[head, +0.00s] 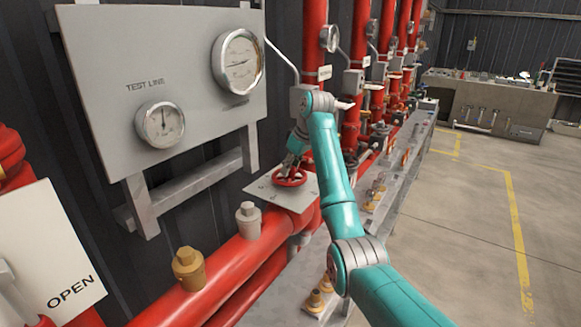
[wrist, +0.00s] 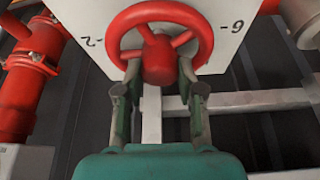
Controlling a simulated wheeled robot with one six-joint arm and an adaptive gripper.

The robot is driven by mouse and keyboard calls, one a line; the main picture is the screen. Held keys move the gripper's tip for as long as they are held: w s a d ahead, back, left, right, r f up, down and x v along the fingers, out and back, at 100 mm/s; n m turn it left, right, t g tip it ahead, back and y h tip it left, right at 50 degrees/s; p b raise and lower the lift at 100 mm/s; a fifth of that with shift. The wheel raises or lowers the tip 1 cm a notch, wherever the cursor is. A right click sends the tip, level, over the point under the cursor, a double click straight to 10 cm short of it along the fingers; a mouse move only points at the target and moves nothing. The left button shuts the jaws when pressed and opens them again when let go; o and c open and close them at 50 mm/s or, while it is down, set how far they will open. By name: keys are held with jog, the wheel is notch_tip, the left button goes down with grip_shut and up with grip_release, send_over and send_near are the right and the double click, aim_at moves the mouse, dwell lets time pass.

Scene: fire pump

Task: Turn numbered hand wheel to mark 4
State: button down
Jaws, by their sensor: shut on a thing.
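The red hand wheel (head: 290,178) lies on a light plate (head: 262,190) above the red pipes in the head view. In the wrist view the wheel (wrist: 160,11) shows its spokes and round hub. The pale plate (wrist: 92,35) behind it bears a mark like a 2 on the left and one like a 6 or 9 on the right. My gripper (head: 288,164) reaches down to the wheel. In the wrist view my gripper (wrist: 160,76) has one finger on each side of the hub, shut on the wheel at its near rim. I see no mark 4 or pointer.
A gauge panel (head: 180,70) with two dials stands behind and left of the wheel. Red pipes (head: 230,265) run below, with brass (head: 187,268) and grey (head: 248,219) fittings. A sign reading OPEN (head: 60,250) is at lower left. Open floor (head: 470,220) lies to the right.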

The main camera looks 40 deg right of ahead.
jog(key=n, duration=0.1)
jog(key=n+y, duration=0.1)
jog(key=n, duration=0.1)
jog(key=shift+d+n+g, duration=0.2)
jog(key=shift+n+g, duration=0.1)
jog(key=shift+g, duration=0.1)
jog(key=c, duration=0.6)
grip_release()
jog(key=shift+o, duration=0.2)
jog(key=shift+a, duration=0.1)
